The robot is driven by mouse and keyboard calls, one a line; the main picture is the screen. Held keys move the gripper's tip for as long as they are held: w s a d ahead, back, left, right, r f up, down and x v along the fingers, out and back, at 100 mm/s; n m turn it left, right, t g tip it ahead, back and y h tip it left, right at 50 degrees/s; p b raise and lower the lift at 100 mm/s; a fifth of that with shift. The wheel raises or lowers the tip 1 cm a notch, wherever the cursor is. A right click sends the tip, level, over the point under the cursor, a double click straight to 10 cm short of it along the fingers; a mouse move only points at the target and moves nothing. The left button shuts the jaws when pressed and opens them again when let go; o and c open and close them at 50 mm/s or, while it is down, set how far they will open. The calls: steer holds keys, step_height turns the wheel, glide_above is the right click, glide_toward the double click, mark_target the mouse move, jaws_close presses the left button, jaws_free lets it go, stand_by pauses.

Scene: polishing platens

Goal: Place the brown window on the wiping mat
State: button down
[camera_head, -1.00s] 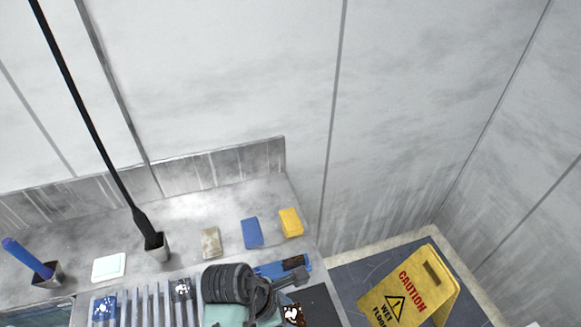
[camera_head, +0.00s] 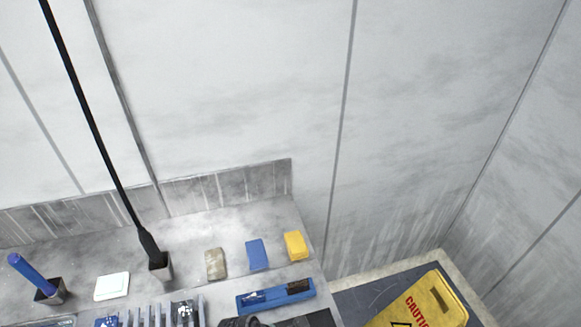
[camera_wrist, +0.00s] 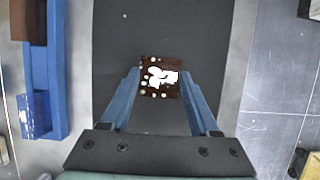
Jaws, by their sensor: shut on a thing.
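The brown window (camera_wrist: 160,66), a small dark brown square with white patches and pale dots, is between the two blue fingers of my gripper (camera_wrist: 160,82) in the wrist view. My gripper is shut on it by its left and right edges. The dark wiping mat (camera_wrist: 150,25) lies under the window and fills the middle of that view. I cannot tell whether the window touches the mat or is held above it. In the head view, a corner of the mat (camera_head: 320,319) shows at the bottom edge, and the window is not in view.
A blue tray (camera_head: 258,303) with a dark block lies beside the mat. Blue (camera_head: 257,254), yellow (camera_head: 295,246) and tan (camera_head: 215,264) blocks stand behind it. A slotted rack (camera_head: 150,317) is at left. A yellow caution sign (camera_head: 425,305) stands on the floor at right.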

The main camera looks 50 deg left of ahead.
steer(key=shift+f, duration=0.15)
steer(key=shift+c, duration=0.6)
jaws_free()
steer(key=v, duration=1.2)
